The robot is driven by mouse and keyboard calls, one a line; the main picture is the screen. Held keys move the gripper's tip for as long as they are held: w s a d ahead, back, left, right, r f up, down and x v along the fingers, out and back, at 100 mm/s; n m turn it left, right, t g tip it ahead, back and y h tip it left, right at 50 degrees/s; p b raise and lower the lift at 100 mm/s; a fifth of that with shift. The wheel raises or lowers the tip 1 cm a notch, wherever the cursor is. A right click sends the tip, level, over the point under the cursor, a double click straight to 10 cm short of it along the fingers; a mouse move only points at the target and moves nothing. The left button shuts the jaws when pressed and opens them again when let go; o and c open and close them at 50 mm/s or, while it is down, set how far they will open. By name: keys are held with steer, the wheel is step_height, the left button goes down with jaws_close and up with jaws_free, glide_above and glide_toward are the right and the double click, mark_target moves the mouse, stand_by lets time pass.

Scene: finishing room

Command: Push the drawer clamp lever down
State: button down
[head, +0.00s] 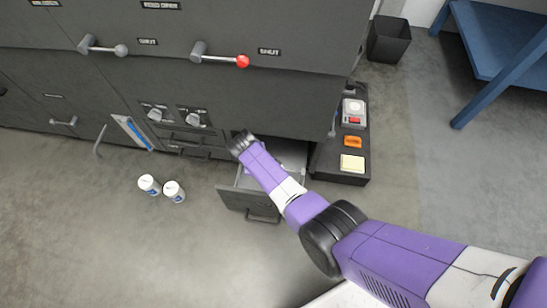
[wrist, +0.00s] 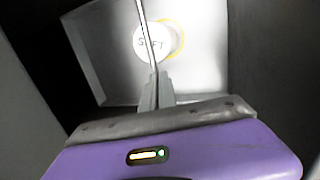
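The open drawer (head: 248,203) sticks out low on the dark cabinet, below the knobs. My arm reaches over it, and its dark end (head: 240,143) hides what lies beneath. In the wrist view, my gripper (wrist: 155,76) has its narrow fingers close together, apparently shut, over a pale box interior (wrist: 95,60). A thin rod-like line (wrist: 146,28) runs up from the fingertips; I cannot tell whether they touch or hold it. A white round lid (wrist: 157,40) with partly covered lettering lies behind it. No lever is clearly identifiable as the drawer clamp.
A red-ended lever (head: 222,59) and a grey-ended lever (head: 103,48) are on the cabinet face, beside SHUT labels. A dark control panel (head: 343,145) is right of the drawer.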

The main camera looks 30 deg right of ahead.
steer(key=shift+s, duration=0.15)
steer(key=shift+r+p, duration=0.85)
steer(key=shift+p, duration=0.1)
steer(key=s+p+v, duration=0.1)
steer(key=p+v, duration=0.8)
steer(key=v, duration=0.4)
steer(key=shift+a, duration=0.25)
steer(key=shift+s, duration=0.15)
